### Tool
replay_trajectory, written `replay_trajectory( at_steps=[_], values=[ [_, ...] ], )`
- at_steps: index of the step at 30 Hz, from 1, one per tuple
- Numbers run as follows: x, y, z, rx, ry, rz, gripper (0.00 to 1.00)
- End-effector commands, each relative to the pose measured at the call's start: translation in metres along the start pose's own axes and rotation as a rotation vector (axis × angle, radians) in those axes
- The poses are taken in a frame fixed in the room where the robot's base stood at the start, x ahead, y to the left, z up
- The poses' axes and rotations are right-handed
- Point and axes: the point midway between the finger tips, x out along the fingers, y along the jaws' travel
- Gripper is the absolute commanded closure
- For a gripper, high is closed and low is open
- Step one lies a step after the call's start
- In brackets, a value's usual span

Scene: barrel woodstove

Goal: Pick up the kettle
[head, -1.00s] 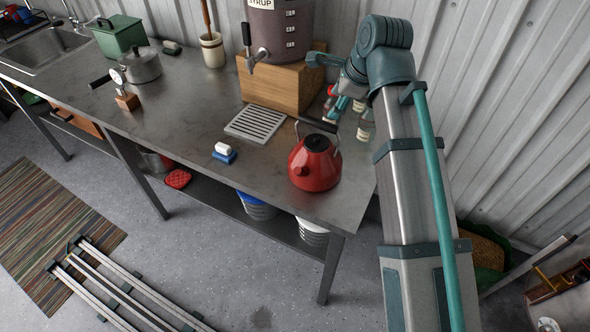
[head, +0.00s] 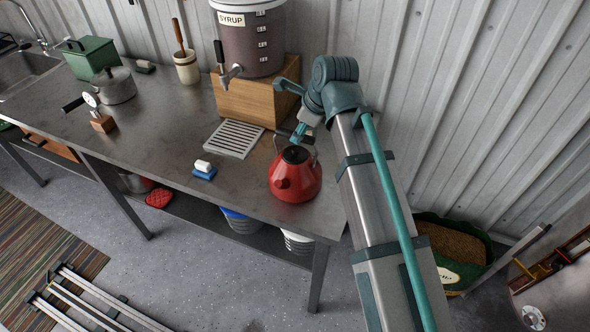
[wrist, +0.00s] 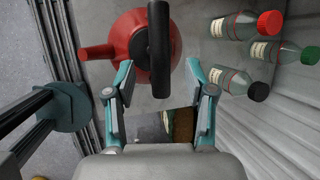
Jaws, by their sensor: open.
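The red kettle (head: 295,178) stands upright on the metal table near its right front end, with a dark lid and a black handle (head: 295,137) arched above it. In the wrist view the kettle (wrist: 127,45) is at the top, its spout pointing left, and its black handle (wrist: 158,48) runs lengthwise above the body. My gripper (wrist: 158,75) is open, its two fingers pointing toward the handle, with the handle's near end between or just short of the fingertips; contact cannot be told. In the head view my gripper (head: 300,135) is just behind the handle, partly hidden.
A syrup dispenser on a wooden block (head: 255,100), a drain grate (head: 234,138) and a blue-and-white brush (head: 204,170) are nearby. The table's front edge is close to the kettle.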

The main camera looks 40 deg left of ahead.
Motion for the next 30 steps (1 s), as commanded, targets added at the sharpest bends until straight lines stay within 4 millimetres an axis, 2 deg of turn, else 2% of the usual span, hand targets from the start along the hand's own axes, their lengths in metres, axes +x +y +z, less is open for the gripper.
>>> replay_trajectory(
  at_steps=[15,30],
  values=[
    [0.047,0.000,0.003,0.000,0.001,0.001,0.45],
    [0.050,0.000,0.003,0.000,0.000,0.000,0.45]
  ],
)
